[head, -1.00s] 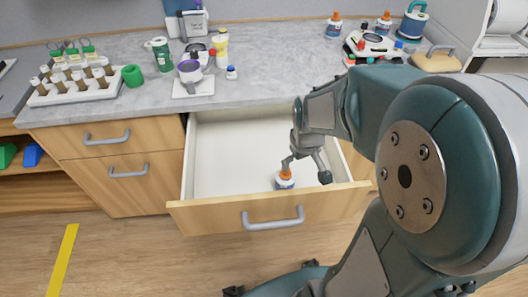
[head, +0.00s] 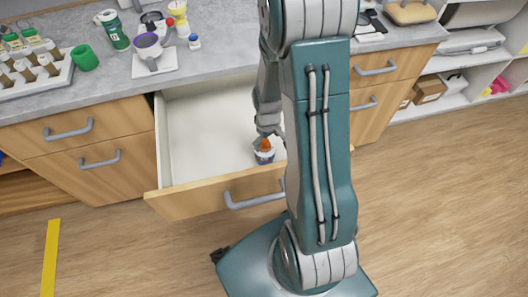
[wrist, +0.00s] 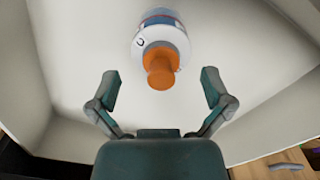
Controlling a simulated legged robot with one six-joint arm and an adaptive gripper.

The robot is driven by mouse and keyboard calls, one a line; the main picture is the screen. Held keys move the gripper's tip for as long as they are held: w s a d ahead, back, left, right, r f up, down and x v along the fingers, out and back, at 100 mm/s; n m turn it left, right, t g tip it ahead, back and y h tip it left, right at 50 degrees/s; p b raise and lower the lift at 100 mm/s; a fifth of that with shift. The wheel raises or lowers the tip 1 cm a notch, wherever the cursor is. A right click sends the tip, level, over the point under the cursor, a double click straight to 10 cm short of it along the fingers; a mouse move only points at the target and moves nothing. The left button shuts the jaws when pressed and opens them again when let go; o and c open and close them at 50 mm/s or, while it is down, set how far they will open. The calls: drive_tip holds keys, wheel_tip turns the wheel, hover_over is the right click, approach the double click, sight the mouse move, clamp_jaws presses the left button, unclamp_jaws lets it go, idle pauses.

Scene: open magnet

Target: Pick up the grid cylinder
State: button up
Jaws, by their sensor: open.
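A small white and blue bottle with an orange cap (head: 264,153) stands in the open drawer (head: 205,125), near its front. The wrist view shows the bottle (wrist: 160,40) from above, its orange cap towards me. My gripper (wrist: 160,78) is open, with one finger on each side of the cap's line and nothing held. In the head view my gripper (head: 268,130) is down in the drawer just above the bottle, partly hidden by my arm. No thing is clearly marked as a grid cylinder; a green cup-like cylinder (head: 84,58) stands on the counter.
The drawer's front panel (head: 180,203) and side walls surround the gripper; the rest of its floor is bare. The counter (head: 110,85) above holds a tube rack (head: 35,78), a scale with a purple bowl (head: 155,65) and bottles. Open shelves stand at the right.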

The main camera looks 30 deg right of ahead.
sight(265, 148)
drive_tip(key=f, duration=0.3)
drive_tip(key=w+f, duration=0.1)
drive_tip(key=f, duration=0.1)
drive_tip(key=shift+a, duration=0.15)
drive_tip(key=c, duration=1)
drive_tip(key=shift+o, duration=0.2)
